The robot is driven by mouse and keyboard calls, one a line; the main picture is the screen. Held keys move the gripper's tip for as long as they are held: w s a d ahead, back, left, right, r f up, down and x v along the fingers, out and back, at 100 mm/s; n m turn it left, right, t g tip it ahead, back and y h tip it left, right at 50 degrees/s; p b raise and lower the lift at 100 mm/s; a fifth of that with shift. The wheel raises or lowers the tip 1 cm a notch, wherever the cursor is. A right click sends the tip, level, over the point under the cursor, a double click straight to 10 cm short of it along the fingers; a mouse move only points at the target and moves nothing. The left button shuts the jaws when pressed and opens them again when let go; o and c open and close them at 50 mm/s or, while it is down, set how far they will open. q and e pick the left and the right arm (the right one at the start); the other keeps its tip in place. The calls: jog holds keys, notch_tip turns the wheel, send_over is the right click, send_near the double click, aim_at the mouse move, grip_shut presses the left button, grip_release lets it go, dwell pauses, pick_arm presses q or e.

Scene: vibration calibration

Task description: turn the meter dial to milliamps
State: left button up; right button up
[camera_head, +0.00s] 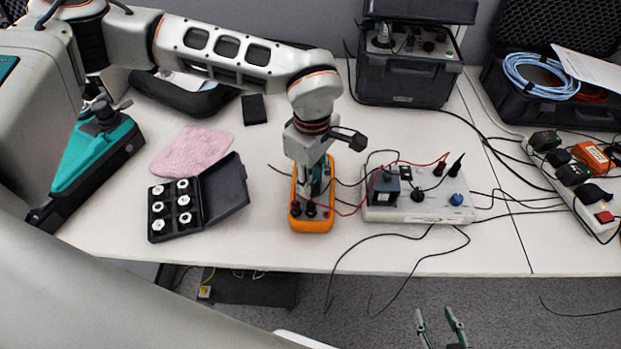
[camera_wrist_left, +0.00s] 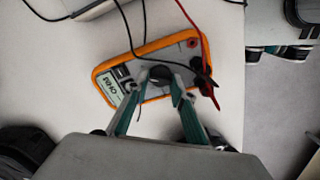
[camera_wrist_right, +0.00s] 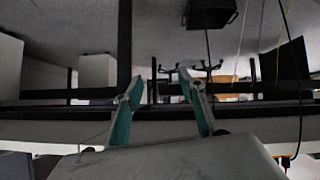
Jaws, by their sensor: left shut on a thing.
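The orange multimeter (camera_head: 312,222) lies on the white table in front of my left arm. In the left wrist view the multimeter (camera_wrist_left: 150,47) shows its display, its buttons and a dark round dial (camera_wrist_left: 160,74). My left gripper (camera_wrist_left: 158,82) reaches down over the meter, its fingers closed around the dial. In the head view the left gripper (camera_head: 316,190) hides much of the meter's face. Black and red leads plug into one end of the meter. The dial's setting is too small to read. My right gripper (camera_head: 440,318) is open and empty, low in front of the table.
A grey box with terminals, a blue knob and a small blue block (camera_head: 420,202) stands right of the meter. An open case of round weights (camera_head: 172,228) and a pink cloth (camera_head: 192,150) lie left. Loose cables hang over the table's front edge.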

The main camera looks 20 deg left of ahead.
pick_arm(q)
jog(key=shift+m, duration=0.6)
jog(key=o, duration=1.1)
notch_tip(320, 180, up, 12)
